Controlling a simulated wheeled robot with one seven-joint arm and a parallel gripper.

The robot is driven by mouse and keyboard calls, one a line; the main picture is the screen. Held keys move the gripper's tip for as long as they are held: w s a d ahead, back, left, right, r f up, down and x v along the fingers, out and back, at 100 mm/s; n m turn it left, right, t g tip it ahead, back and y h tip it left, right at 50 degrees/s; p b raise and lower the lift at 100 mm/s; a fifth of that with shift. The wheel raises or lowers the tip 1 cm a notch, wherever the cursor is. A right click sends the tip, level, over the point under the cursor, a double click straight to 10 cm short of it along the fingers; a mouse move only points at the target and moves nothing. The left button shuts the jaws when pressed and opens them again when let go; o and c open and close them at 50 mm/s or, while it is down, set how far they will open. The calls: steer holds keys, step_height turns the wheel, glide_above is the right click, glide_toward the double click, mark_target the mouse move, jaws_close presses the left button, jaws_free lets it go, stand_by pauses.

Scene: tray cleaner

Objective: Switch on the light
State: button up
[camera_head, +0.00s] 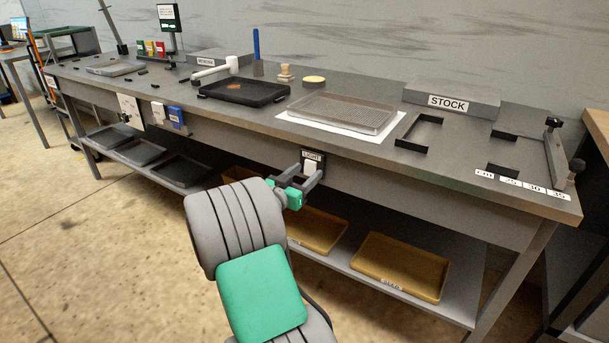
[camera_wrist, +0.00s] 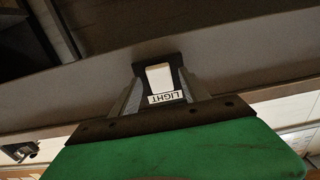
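The light switch (camera_head: 310,167) is a white rocker on a dark plate labelled LIGHT, on the front face of the workbench. In the wrist view the switch (camera_wrist: 159,77) is upside down and centred between my fingers. My gripper (camera_head: 309,175) is in front of the switch, with its fingers apart, one on each side of it. It also shows in the wrist view (camera_wrist: 160,92) with nothing held between the fingers. I cannot tell whether the fingertips touch the plate, or whether the rocker is on or off.
The grey workbench (camera_head: 365,152) holds a black tray (camera_head: 244,91), a mesh tray (camera_head: 342,112) on a white sheet and a STOCK block (camera_head: 452,101). Yellow trays (camera_head: 400,265) lie on the lower shelf. White and blue boxes (camera_head: 175,116) hang on the bench front at left. Open floor lies at left.

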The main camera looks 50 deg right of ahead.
jaws_close()
stand_by(0.3)
steer(key=shift+f, duration=0.1)
steer(key=b, duration=0.3)
steer(key=shift+f+h, duration=0.3)
steer(key=shift+f, duration=0.1)
steer(key=shift+h+b, duration=0.3)
steer(key=shift+b, duration=0.75)
steer(key=shift+r, duration=0.3)
steer(key=shift+o, duration=0.5)
jaws_free()
steer(key=shift+a, duration=0.1)
steer(key=a, duration=0.7)
steer(key=shift+s+a+f+p, duration=0.3)
steer(key=shift+s+f, duration=0.1)
